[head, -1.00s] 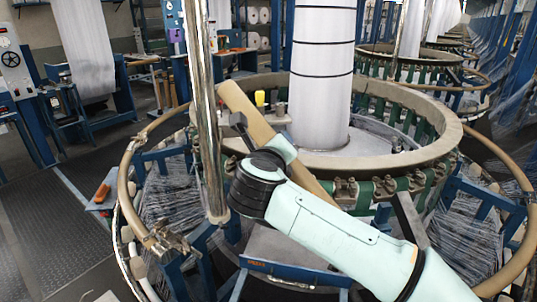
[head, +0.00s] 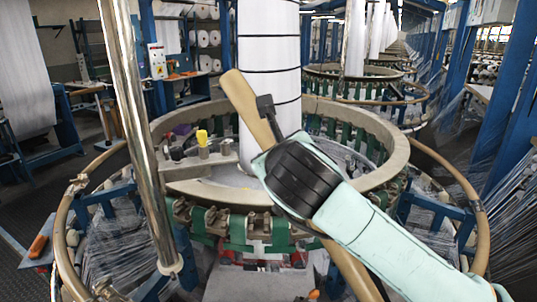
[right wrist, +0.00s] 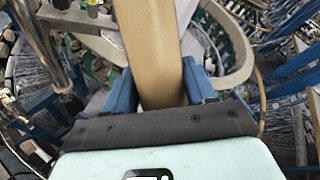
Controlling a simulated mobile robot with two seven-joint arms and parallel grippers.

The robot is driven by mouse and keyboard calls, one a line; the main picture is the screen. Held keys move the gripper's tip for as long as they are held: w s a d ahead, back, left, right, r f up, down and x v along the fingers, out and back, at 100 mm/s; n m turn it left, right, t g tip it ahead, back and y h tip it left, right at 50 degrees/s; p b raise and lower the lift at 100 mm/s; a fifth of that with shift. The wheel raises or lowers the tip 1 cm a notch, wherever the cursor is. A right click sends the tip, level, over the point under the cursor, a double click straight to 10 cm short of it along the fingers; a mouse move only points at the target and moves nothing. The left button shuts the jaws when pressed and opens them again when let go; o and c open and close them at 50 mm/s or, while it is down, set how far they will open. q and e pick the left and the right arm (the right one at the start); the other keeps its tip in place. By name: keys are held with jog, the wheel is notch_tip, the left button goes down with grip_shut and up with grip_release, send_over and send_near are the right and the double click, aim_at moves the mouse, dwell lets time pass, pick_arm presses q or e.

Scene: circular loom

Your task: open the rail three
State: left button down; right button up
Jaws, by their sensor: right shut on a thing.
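A tan rail (head: 242,100) stands slanted in the head view, rising from lower right to upper left across the front of the loom ring (head: 190,183). My right gripper is shut on this rail. In the right wrist view the blue fingers of my right gripper (right wrist: 161,88) sit on both sides of the rail (right wrist: 148,40), which runs between them and away from me. In the head view my arm hides the rail's middle, and its lower end runs out of the frame. My left gripper is not in view.
A shiny upright pole (head: 133,130) stands left of the loom. A white fabric tube (head: 268,60) rises from the ring's middle. A curved tan outer rail (head: 465,185) runs around the right side. Dark floor (head: 30,205) is open at far left.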

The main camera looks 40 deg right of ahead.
dwell(0.3)
jog(key=o, duration=1.4)
jog(key=shift+s, duration=0.1)
jog(key=v, duration=1.3)
jog(key=shift+b, duration=0.4)
jog(key=shift+s, duration=0.1)
